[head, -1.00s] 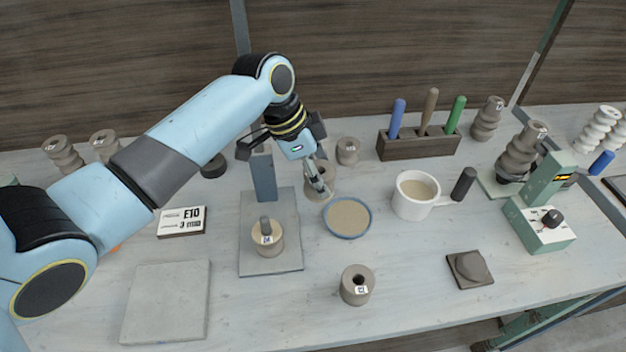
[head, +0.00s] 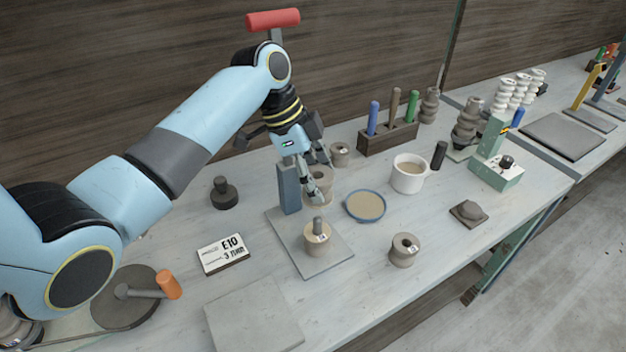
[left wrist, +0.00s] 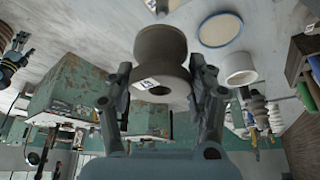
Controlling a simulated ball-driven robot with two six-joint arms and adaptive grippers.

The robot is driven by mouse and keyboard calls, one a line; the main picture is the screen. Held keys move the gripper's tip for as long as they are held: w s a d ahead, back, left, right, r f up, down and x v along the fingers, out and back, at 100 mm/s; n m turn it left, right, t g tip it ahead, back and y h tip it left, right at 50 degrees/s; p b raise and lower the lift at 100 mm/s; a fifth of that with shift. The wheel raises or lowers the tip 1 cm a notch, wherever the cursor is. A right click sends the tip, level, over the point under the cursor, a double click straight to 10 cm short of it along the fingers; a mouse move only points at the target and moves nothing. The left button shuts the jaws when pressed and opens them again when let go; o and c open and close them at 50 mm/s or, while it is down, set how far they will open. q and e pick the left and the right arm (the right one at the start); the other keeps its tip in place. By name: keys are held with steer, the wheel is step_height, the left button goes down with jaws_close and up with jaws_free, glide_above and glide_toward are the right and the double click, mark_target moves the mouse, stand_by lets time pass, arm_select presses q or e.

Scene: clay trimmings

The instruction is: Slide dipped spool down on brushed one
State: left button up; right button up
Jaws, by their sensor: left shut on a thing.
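My left gripper (head: 315,190) is shut on a grey-brown clay spool (head: 324,176), beside the blue-grey upright post. A shallow blue-rimmed dish of tan slip (head: 365,218) is right of the held spool.
A labelled spool (head: 404,257) stands at the front right. Behind are a white mug (head: 409,180), a tool block (head: 387,141) and a small spool (head: 340,157). The E10 card (head: 223,254) lies at left.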

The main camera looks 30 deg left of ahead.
arm_select(q)
steer(key=shift+w+f, duration=0.1)
steer(key=shift+f, duration=1.15)
step_height(320, 180, down, 3)
steer(key=b, duration=0.3)
steer(key=shift+r, duration=0.2)
arm_select(e)
steer(key=f, duration=0.3)
steer(key=shift+w+d+f, duration=0.15)
steer(key=shift+w, duration=0.05)
steer(key=shift+a, duration=0.3)
steer(key=shift+r, duration=0.3)
steer(key=shift+w+d, duration=0.15)
steer(key=shift+d, duration=0.2)
arm_select(q)
steer(key=shift+p, duration=0.5)
arm_select(e)
steer(key=shift+r, duration=0.35)
